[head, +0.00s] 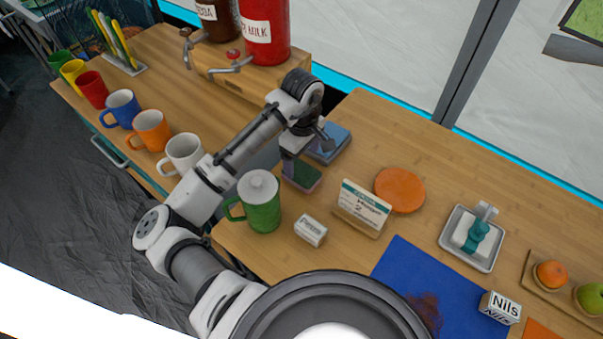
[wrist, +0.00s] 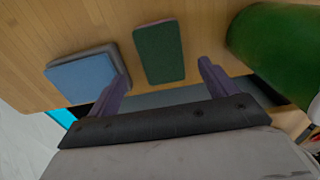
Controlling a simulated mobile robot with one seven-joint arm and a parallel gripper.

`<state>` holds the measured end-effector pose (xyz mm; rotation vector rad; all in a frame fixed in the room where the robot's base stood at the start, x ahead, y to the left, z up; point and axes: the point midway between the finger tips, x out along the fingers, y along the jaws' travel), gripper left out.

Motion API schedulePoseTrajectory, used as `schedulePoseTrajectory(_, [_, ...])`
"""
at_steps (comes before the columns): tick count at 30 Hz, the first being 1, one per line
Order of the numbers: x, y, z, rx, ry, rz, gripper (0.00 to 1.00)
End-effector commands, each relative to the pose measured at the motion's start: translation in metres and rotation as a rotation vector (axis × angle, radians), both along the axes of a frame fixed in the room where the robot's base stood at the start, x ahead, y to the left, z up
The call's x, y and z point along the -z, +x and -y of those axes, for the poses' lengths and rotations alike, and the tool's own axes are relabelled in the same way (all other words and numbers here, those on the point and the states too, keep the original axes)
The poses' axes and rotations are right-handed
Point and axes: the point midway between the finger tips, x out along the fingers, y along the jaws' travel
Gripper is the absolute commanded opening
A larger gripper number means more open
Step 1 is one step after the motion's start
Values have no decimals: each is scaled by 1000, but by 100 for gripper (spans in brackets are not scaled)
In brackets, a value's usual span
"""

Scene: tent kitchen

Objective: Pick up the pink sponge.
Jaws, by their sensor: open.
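A small sponge (head: 301,178) with a green top and a pinkish-purple side lies flat on the wooden counter in the head view. My gripper (head: 304,158) is over the counter by this sponge, pointing down. In the wrist view my gripper (wrist: 165,74) is open and empty, with the sponge lying ahead of the gap between its two purple fingers.
A blue sponge (head: 335,142) lies close behind. A green lidded mug (head: 262,207) stands near on the other side. A small white box (head: 310,230), a sign (head: 362,205) and an orange disc (head: 400,189) are to the right. Bare counter lies between them.

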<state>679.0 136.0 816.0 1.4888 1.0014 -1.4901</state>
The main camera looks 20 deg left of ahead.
Motion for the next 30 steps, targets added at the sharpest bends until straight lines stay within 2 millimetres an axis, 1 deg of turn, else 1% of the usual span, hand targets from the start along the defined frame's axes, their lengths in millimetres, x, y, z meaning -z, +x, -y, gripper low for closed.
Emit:
schedulePoseTrajectory(5, [10, -1, -1, -1, 0, 0, 85])
schedulePoseTrajectory(8, [22, -3, -2, -1, 1, -3, 85])
schedulePoseTrajectory(12, [43, -4, -1, -1, -1, -1, 85])
schedulePoseTrajectory(15, [53, -3, -1, 0, -1, 0, 85])
schedulePoseTrajectory(18, [56, -3, -1, 0, -1, 1, 85])
schedulePoseTrajectory(23, [57, -3, -1, 1, 0, 1, 85])
schedulePoseTrajectory(26, [56, -3, -1, 1, 0, 1, 73])
schedulePoseTrajectory(30, [56, -3, -1, 1, 0, 1, 54])
